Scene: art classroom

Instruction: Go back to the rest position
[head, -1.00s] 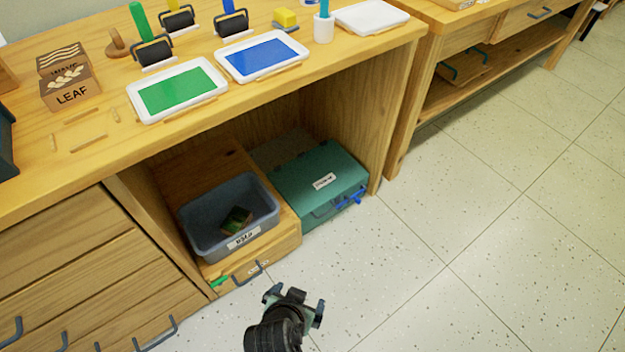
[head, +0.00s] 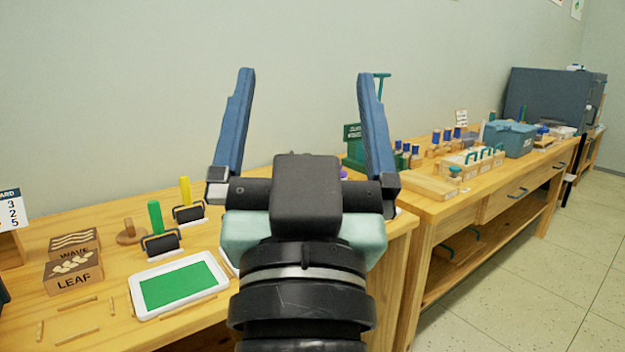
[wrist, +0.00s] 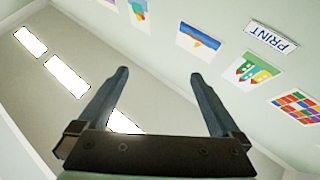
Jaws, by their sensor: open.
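My gripper (head: 303,95) stands raised in the middle of the head view, its two blue fingers spread wide and pointing up. Nothing is between them. In the wrist view my gripper (wrist: 160,85) is also open and empty, facing the upper wall and ceiling. My arm hides part of the near wooden bench (head: 110,225) and whatever stands behind it.
On the near bench are a green ink tray (head: 178,287), a LEAF block (head: 73,275), a WAVE block (head: 73,240) and rollers (head: 160,242). A second bench (head: 480,205) on the right holds a blue-green bin (head: 510,139). Floor (head: 500,285) at lower right is clear.

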